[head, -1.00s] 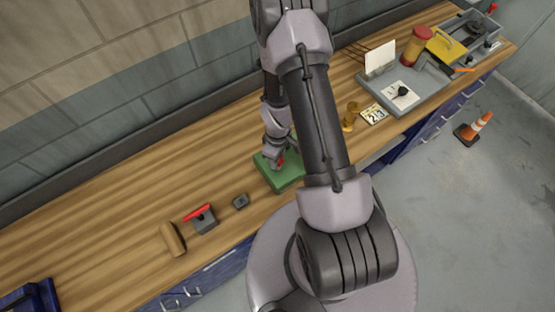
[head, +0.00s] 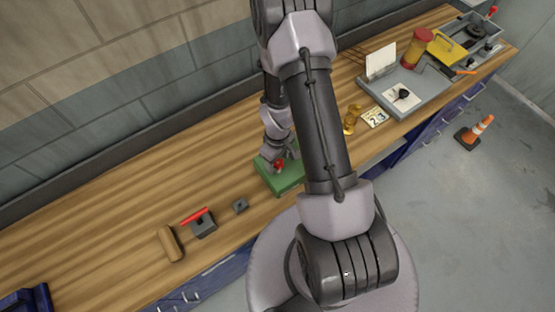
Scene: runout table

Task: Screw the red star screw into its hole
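A green block (head: 284,183) sits on the wooden bench, left of my large arm link. A red piece (head: 279,165), apparently the red star screw, shows at the top of the green block, right at my gripper. My gripper (head: 276,160) points down over the block. Its fingers are small and partly hidden by the wrist, so I cannot tell whether they are open or closed on the red piece. The hole is not visible, and how deep the screw sits cannot be told.
On the bench to the left lie a small dark block (head: 240,205), a grey block (head: 204,227) with a red bar (head: 194,215), and a tan cylinder (head: 171,243). A brass piece (head: 351,120) and a grey tray (head: 408,100) stand to the right.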

